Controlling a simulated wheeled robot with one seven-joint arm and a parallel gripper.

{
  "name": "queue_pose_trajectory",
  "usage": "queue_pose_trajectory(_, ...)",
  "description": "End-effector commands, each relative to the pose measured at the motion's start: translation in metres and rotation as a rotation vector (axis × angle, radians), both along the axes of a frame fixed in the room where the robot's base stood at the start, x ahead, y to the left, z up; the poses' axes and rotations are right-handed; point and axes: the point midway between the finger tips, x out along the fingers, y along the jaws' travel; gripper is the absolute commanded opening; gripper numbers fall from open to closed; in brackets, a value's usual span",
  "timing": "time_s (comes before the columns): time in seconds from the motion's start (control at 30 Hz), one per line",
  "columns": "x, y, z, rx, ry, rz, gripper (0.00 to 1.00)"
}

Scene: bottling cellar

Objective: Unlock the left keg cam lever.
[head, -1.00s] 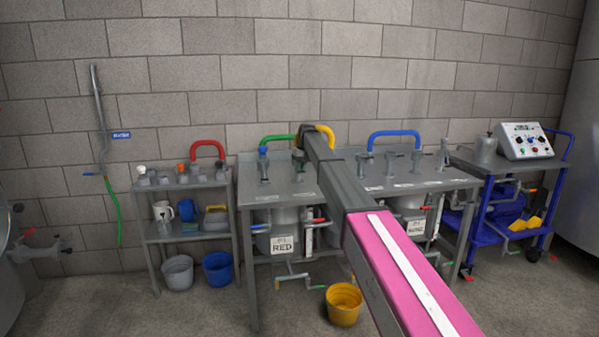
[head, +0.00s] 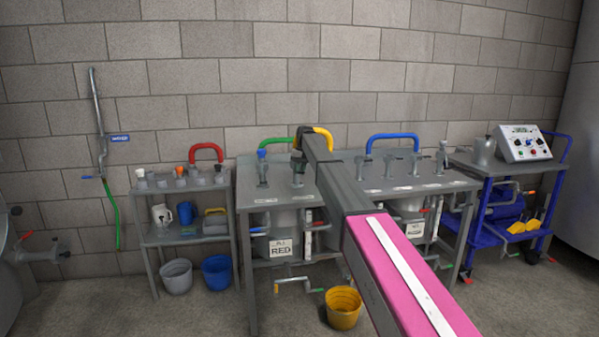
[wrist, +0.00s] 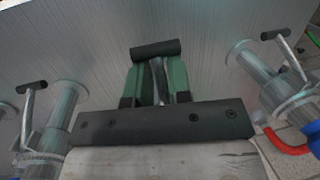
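The left bench (head: 250,200) carries a keg marked RED (head: 281,247) beneath it. In the wrist view, my gripper (wrist: 159,85) has its two green-padded fingers on either side of a metal lever stalk (wrist: 158,75). The lever's black crossbar grip (wrist: 155,48) sticks out beyond the fingertips. I cannot tell whether the pads press on the stalk. In the head view, my arm reaches over the left bench and hides part of it. A dark fitting (head: 298,170) stands there beside a blue-topped one (head: 262,170).
In the wrist view, similar fittings with black crossbar levers stand left (wrist: 30,88) and right (wrist: 275,34) of my gripper, close by. A yellow bucket (head: 343,308) stands below. A shelf (head: 182,236) is left; a blue cart (head: 500,230) is right.

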Motion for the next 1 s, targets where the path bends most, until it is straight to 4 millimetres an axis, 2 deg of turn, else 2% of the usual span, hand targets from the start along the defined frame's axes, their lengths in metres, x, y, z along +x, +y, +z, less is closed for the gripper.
queue_pose_trajectory(0.03, -0.015, 0.000, -0.003, -0.001, 0.026, 0.009, 0.46)
queue_pose_trajectory(0.1, -0.015, 0.001, -0.003, -0.001, 0.026, 0.011, 0.66)
queue_pose_trajectory(0.13, -0.015, 0.001, -0.003, 0.000, 0.026, 0.011, 0.73)
queue_pose_trajectory(0.17, -0.015, 0.001, -0.003, -0.001, 0.026, 0.012, 0.75)
queue_pose_trajectory(0.57, -0.008, 0.000, -0.003, 0.005, -0.006, 0.009, 0.75)
queue_pose_trajectory(1.0, -0.003, 0.001, -0.019, 0.095, -0.323, 0.009, 0.75)
